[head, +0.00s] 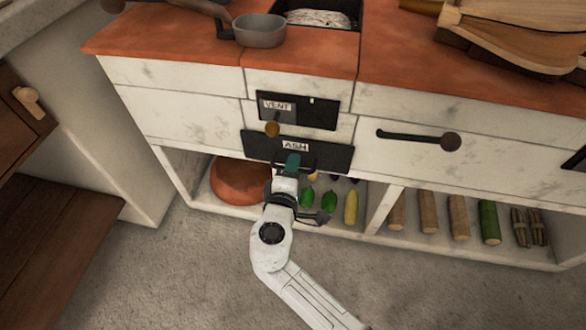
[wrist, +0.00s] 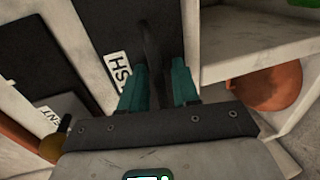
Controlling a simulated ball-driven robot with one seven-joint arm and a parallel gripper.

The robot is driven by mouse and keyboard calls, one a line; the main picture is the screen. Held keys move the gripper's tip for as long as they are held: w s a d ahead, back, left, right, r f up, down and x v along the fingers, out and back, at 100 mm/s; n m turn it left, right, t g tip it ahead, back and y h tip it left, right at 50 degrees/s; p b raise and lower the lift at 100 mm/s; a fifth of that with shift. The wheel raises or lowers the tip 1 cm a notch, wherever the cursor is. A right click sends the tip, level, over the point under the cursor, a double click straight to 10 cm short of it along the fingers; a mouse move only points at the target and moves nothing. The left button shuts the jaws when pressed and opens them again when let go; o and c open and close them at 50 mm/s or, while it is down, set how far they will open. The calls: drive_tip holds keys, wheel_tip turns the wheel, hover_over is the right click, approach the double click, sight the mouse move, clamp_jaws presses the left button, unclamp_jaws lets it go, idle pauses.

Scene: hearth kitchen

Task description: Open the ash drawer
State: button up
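The ash drawer (head: 335,157) has a dark front with a white ASH label, set in the pale hearth face below the vent plate. It looks shut. In the wrist view its dark front (wrist: 88,22) and part of the label show at the left. My gripper (head: 292,163) is at the drawer front, over its dark handle. In the wrist view the teal fingertips of my gripper (wrist: 159,84) stand apart, one on each side of the dark handle (wrist: 152,45). A narrow gap shows beside the handle, so the fingers do not look closed on it.
The vent plate (head: 315,111) with its brass knob (head: 272,129) is just above. A drawer with a dark handle (head: 415,137) is at the right. Below are an open shelf with a terracotta bowl (head: 232,183), vegetables and logs (head: 459,217). The floor (head: 170,270) in front is clear.

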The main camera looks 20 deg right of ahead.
clamp_jaws()
idle(0.5)
